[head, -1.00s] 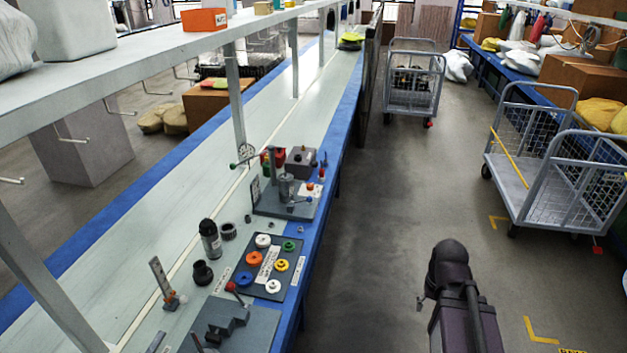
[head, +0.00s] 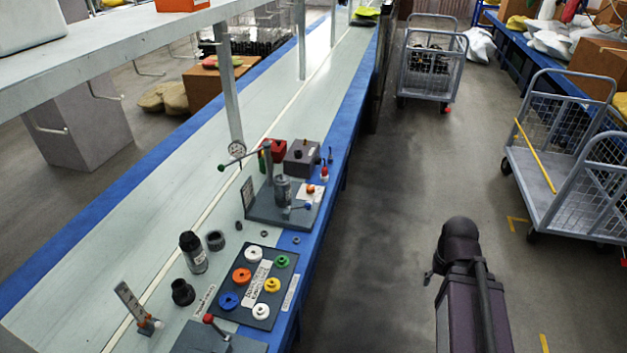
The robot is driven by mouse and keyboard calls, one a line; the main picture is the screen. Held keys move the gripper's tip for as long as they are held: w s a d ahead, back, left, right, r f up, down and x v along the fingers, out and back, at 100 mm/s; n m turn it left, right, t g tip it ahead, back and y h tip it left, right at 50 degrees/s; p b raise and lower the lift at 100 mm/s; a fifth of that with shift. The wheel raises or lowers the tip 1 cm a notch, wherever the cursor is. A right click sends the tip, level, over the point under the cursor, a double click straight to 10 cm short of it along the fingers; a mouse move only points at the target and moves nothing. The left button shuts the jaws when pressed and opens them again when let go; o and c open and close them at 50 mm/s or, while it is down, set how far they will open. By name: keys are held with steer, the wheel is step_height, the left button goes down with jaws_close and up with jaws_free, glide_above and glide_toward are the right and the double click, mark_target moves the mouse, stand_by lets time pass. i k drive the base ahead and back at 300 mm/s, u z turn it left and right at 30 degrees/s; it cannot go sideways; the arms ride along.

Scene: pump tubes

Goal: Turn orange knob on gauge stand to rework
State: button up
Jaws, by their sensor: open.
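A small upright stand with a pale scale plate (head: 130,301) is on the bench at the lower left of the head view. A small orange-red part (head: 146,325) sits at its foot; it is too small to tell whether it is a knob or how it is set. A dark panel (head: 226,283) to its right carries several coloured knobs, including an orange knob (head: 241,275). Further back, a round dial gauge (head: 237,148) shows near a grey fixture. I cannot read any rework marking. My arm shows at the lower right over the floor, apart from the bench; my gripper is not visible.
A red-tipped lever (head: 208,318) rises in front. A shelf (head: 100,52) with posts overhangs the bench's left side. The aisle floor (head: 385,200) is clear; wire carts (head: 545,165) stand right.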

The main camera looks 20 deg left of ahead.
mark_target(310, 188)
steer(key=u, duration=0.05)
steer(key=i, duration=1.4)
steer(key=u, duration=0.6)
